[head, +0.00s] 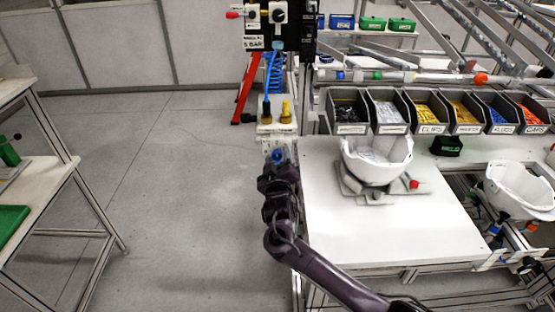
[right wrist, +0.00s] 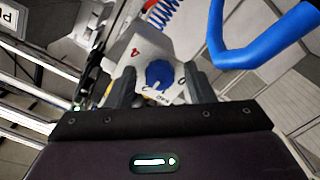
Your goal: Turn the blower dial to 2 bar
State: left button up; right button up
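The blue blower dial (right wrist: 158,74) sits on a pale housing in the right wrist view, with a red mark like a 4 and other dark marks around it. Its pointer setting is too small to read surely. In the head view a blue knob (head: 277,156) shows at the tip of my right gripper (head: 278,166). The right gripper (right wrist: 163,88) is open, with one dark finger on each side of the dial. The fingers appear apart from it; contact cannot be told. My left gripper is in neither view.
A black panel (head: 281,22) with white knobs and a BAR label stands above, with a blue coiled hose (head: 273,72) below it. The workbench (head: 380,235) on the right carries a white helmet shell (head: 377,160). Open floor (head: 175,200) lies to the left.

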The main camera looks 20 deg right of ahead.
jog(key=shift+s+a+f, duration=0.15)
jog(key=shift+s+a, duration=0.05)
jog(key=shift+s, duration=0.35)
jog(key=b+v, duration=0.2)
jog(key=v, duration=0.4)
jog(key=shift+s, duration=0.35)
